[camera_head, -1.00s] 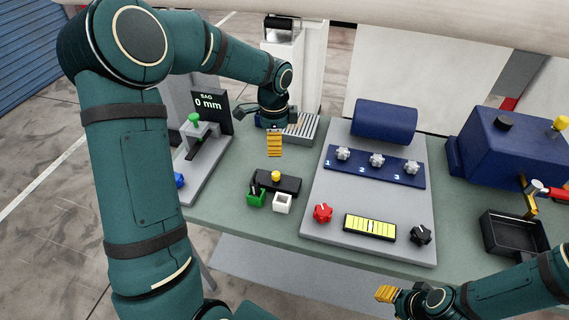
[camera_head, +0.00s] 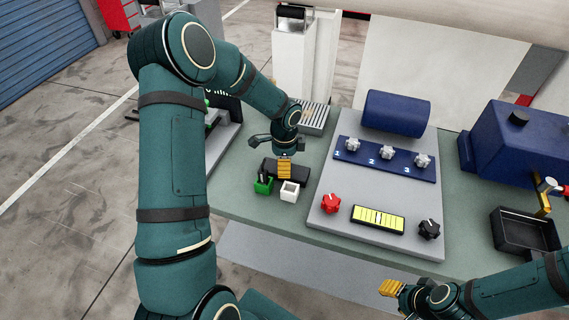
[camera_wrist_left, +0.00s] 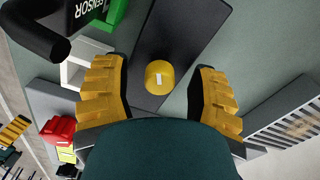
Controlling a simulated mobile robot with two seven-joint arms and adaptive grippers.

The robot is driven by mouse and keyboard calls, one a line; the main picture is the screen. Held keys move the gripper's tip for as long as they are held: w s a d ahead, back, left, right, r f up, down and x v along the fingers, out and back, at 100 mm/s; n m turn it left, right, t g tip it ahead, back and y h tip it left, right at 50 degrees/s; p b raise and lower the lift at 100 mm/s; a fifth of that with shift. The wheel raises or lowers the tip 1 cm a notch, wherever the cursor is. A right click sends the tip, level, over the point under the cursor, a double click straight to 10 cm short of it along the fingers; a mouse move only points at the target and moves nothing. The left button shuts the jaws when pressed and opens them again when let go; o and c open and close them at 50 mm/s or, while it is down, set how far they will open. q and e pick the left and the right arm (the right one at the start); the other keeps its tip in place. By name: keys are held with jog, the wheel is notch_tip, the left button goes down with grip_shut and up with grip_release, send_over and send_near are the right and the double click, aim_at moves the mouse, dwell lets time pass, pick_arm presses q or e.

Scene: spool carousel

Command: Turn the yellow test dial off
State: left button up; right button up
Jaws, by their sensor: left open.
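The yellow test dial (camera_wrist_left: 159,77) is a round yellow knob with a white mark on top. It sits on a dark box (camera_wrist_left: 178,35), which also shows in the head view (camera_head: 298,174). My left gripper (camera_wrist_left: 158,82) is open above the box, with its yellow-padded fingers on either side of the dial and space between. In the head view my left gripper (camera_head: 284,168) hides the dial. Whether the fingers reach down to the dial's height is unclear. My right gripper (camera_head: 391,288) is low at the table's front edge, away from the dial; its jaw opening is unclear.
A green block (camera_head: 263,186) and a white open box (camera_head: 289,191) stand directly in front of the dark box. The grey panel (camera_head: 328,238) with a red knob (camera_head: 331,203) and black knob (camera_head: 429,229) lies to the right. A ribbed tray (camera_head: 315,117) is behind.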

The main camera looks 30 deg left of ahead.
pick_arm(q)
grip_shut()
dwell(0.4)
jog(key=shift+f+n+b, duration=0.1)
jog(key=shift+n+b, duration=0.7)
jog(key=shift+n, duration=0.5)
jog(key=n+b, duration=0.1)
jog(key=n, duration=0.2)
jog(key=shift+n+b, duration=0.3)
jog(key=n, duration=0.2)
jog(key=shift+n+b, duration=0.3)
jog(key=shift+b, duration=0.05)
jog(key=shift+n+b, duration=0.3)
jog(key=shift+n, duration=1.2)
